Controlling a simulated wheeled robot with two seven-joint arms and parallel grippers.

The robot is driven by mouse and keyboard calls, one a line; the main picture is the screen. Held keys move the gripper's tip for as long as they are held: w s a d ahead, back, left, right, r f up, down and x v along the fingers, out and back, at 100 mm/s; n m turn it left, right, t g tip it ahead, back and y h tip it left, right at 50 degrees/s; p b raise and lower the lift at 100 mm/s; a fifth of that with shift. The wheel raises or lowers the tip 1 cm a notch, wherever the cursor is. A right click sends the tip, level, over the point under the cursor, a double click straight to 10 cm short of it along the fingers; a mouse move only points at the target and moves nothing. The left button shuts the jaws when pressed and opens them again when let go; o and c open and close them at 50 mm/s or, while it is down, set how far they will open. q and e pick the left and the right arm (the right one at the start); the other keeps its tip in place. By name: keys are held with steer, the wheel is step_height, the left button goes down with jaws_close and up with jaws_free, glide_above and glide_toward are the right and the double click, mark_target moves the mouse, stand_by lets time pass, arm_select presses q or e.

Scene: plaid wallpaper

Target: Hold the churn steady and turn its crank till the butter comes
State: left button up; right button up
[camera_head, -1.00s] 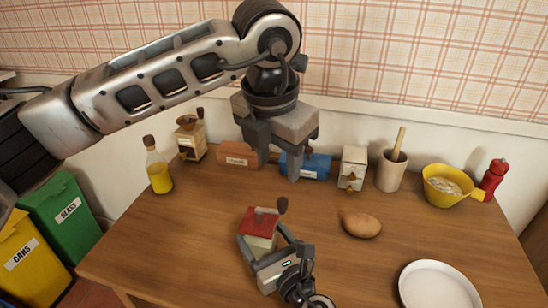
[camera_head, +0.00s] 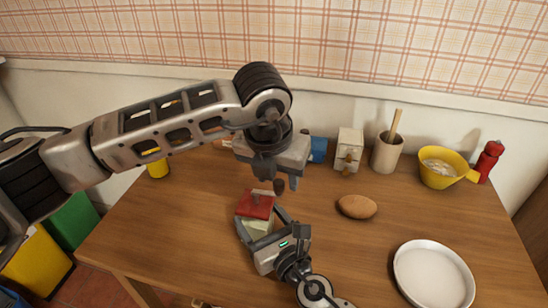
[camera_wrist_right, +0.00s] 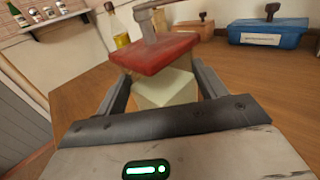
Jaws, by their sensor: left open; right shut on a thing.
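The churn has a red lid (camera_head: 255,205) and a pale cream body (camera_head: 257,228), and stands on the table. Its crank, with a dark knob (camera_head: 279,187), rises from the lid; the crank post also shows in the right wrist view (camera_wrist_right: 147,25). My right gripper (camera_head: 262,238) is shut on the churn's body, one finger on each side, below the lid. My left gripper (camera_head: 278,181) is open and points down at the crank knob, which shows between or just below its fingertips. I cannot tell whether they touch it.
A brown egg-shaped thing (camera_head: 357,206) and a white plate (camera_head: 433,276) lie to the right. A cream box (camera_head: 348,151), a crock (camera_head: 387,155), a yellow bowl (camera_head: 441,169) and a red mill (camera_head: 487,162) stand along the back. My left arm hides the back left.

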arm_select(q)
steer(key=shift+x, duration=0.85)
steer(key=shift+c, duration=0.4)
jaws_close()
